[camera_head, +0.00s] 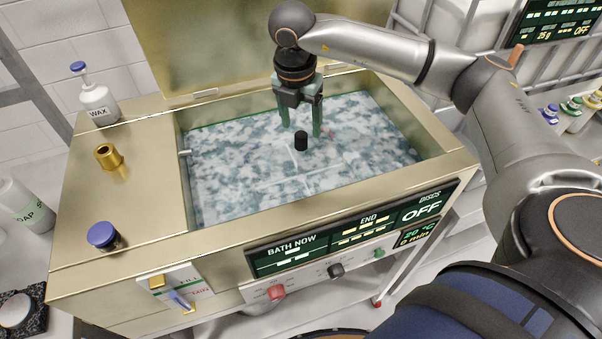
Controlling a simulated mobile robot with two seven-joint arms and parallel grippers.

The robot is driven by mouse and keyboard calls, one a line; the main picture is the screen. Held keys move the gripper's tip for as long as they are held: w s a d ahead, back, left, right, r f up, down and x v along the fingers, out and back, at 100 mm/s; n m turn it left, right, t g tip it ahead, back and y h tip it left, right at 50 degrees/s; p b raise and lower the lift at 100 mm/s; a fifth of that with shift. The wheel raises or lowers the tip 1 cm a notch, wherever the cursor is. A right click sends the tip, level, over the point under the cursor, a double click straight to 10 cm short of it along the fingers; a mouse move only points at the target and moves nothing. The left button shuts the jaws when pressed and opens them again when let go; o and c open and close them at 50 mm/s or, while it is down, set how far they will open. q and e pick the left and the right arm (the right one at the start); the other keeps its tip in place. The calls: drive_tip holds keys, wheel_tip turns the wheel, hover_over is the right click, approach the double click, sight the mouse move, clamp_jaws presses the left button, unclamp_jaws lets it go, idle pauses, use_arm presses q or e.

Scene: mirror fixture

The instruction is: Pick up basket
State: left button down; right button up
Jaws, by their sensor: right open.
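The bath (205,205) is a brass-coloured tank filled with blue-white mottled liquid. A short black upright knob (301,141) shows near the middle of the bath. Faint pale lines under the surface around it may be the basket, whose body is mostly hidden. My right gripper (301,128), with green fingers, points down over the bath and is open. The knob appears between and just below its fingertips; I cannot tell whether the fingers reach around it. My left gripper is not in view.
The raised lid (240,45) stands behind the bath. On the left deck are a brass cup (108,156) and a purple-capped bottle (103,236); a WAX pump bottle (97,100) stands behind. The control panel (355,235) runs along the front.

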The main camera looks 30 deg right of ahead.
sight(301, 134)
drive_tip(key=f, duration=0.3)
drive_tip(key=f+p, duration=0.1)
drive_tip(key=f, duration=0.1)
drive_tip(key=shift+w+d, duration=0.25)
drive_tip(key=shift+w, duration=0.05)
drive_tip(key=shift+r, duration=0.1)
clamp_jaws()
drive_tip(key=shift+r, duration=0.1)
idle(0.8)
